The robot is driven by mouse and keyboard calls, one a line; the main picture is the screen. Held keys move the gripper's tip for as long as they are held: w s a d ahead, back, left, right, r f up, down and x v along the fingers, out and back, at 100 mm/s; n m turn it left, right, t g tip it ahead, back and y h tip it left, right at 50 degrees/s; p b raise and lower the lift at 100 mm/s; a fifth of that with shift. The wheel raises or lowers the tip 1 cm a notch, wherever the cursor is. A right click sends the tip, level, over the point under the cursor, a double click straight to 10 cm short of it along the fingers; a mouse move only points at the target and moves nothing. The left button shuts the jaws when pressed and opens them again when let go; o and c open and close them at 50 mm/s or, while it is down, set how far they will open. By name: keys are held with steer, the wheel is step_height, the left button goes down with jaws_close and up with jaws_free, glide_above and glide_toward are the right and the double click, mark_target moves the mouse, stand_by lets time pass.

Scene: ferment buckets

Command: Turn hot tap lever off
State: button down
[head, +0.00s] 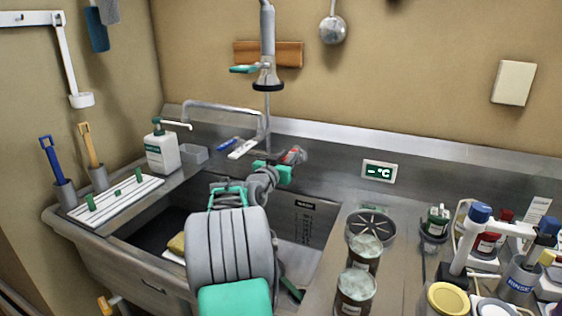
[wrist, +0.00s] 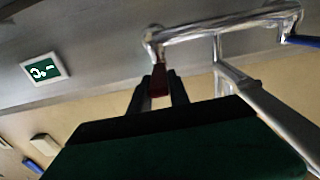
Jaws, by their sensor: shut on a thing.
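The hot tap lever is a small red handle (head: 293,155) at the right end of the tap body, behind the sink. In the wrist view the red lever (wrist: 159,80) stands between my two dark fingers, joined to the chrome tap body (wrist: 225,27). My gripper (wrist: 158,92) is shut on the lever. In the head view my gripper (head: 288,163) reaches over the sink to the lever, and my arm hides much of the tap body. A blue lever (wrist: 302,40) shows at the tap's other end in the wrist view.
The tap spout (head: 225,107) and spray column (head: 267,50) rise close to my gripper. The sink (head: 315,215) lies below my arm. A temperature display (head: 379,171) is on the back wall. Jars (head: 355,292) and a bottle rack (head: 500,228) crowd the right counter.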

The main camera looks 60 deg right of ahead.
steer(key=shift+w+r, duration=0.1)
steer(key=shift+r, duration=0.05)
steer(key=c, duration=1.2)
jaws_free()
steer(key=shift+c, duration=0.2)
steer(key=a+b, duration=0.1)
steer(key=a, duration=0.6)
steer(key=shift+s+a, duration=0.3)
steer(key=shift+s, duration=0.05)
